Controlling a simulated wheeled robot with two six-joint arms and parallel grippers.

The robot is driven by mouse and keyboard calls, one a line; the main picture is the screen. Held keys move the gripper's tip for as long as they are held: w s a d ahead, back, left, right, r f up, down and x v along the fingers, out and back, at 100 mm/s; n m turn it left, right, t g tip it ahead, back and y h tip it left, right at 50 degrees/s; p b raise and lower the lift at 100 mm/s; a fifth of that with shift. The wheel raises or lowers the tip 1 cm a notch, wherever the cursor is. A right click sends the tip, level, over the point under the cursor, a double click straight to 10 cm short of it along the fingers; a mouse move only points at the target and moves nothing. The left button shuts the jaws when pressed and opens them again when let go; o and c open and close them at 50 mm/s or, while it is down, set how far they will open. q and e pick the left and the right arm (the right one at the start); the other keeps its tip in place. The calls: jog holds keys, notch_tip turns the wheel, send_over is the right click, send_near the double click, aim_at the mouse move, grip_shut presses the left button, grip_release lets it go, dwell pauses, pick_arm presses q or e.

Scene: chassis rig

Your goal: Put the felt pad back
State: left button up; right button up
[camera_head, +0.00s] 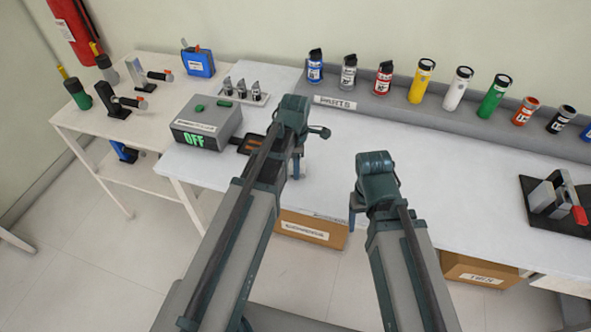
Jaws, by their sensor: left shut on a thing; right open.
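My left gripper (297,167) points down over the white bench, to the right of the grey box. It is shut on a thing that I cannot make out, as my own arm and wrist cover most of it. My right gripper (354,214) is open over the front edge of the bench and looks empty. I cannot pick out the felt pad for certain. A dark flat piece with an orange-brown middle (249,144) lies beside the grey box, partly behind my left arm.
The grey box (207,124) shows a green OFF. A holder with metal pieces (245,94) is behind it. Several bottles, including a yellow one (422,80), line the grey shelf (394,107). A clamp (553,197) sits at right. The bench middle (450,165) is clear.

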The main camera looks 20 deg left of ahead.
pick_arm(q)
jog(key=shift+f, duration=0.15)
jog(key=o, duration=1.2)
jog(key=shift+r, duration=0.2)
